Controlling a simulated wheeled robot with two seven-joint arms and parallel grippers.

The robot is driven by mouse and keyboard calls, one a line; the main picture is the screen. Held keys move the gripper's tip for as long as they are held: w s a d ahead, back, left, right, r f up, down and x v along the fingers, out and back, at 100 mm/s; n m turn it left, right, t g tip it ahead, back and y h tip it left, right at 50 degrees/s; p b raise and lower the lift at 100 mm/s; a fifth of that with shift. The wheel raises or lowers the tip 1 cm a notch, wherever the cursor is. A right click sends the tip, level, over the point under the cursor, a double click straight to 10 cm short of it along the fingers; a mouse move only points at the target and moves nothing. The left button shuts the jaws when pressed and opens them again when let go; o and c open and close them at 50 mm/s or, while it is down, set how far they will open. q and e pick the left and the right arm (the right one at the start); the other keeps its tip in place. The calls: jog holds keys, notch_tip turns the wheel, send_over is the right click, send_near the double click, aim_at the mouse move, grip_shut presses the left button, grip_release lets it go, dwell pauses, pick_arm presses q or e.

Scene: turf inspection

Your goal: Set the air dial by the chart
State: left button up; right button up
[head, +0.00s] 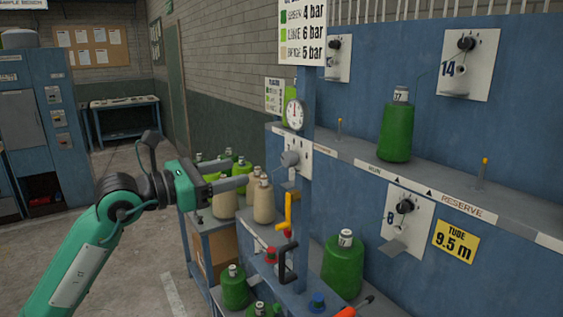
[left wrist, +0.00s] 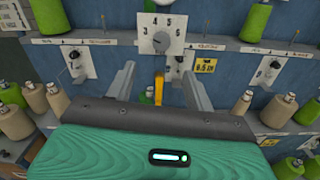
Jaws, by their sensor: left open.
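The air dial is a grey knob (head: 290,158) on a white plate fixed to a blue post. In the left wrist view the knob (left wrist: 160,41) sits below the numbers 3, 4, 5 and 6; its exact setting is too small to tell. A round gauge (head: 294,114) is above it. The chart (head: 303,32) reads green 4 bar, lime 6 bar, beige 5 bar. My left gripper (head: 243,183) is open and empty, left of the knob and apart from it. Its two fingers (left wrist: 160,84) point toward the dial plate. My right gripper is not in view.
A yellow lever (head: 288,212) and a black handle (head: 288,262) are below the dial. Beige cones (head: 263,202) stand close behind the left gripper. A green cone (head: 396,132) stands on the grey shelf. A yellow sign (head: 456,240) reads tube 9.5 m. The floor at left is clear.

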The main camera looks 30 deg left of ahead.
aim_at(285, 160)
pick_arm(q)
jog(key=p+x, duration=0.2)
jog(key=x, duration=0.1)
jog(key=p+x, duration=0.2)
jog(key=x, duration=0.2)
jog(key=p+x, duration=0.2)
jog(key=x, duration=0.1)
jog(key=shift+w+d+r, duration=0.15)
jog(key=shift+d+r, duration=0.1)
jog(key=shift+r, duration=0.1)
jog(key=shift+w+d+f+p, duration=0.1)
jog(key=shift+w+d+p, duration=0.15)
jog(key=shift+w+p, duration=0.3)
jog(key=shift+w+d+f, duration=0.1)
jog(key=shift+w+f, duration=0.05)
jog(key=shift+w, duration=0.25)
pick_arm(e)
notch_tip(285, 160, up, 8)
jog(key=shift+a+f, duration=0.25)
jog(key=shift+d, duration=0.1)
pick_arm(q)
jog(key=c, duration=1)
jog(key=shift+o, duration=0.2)
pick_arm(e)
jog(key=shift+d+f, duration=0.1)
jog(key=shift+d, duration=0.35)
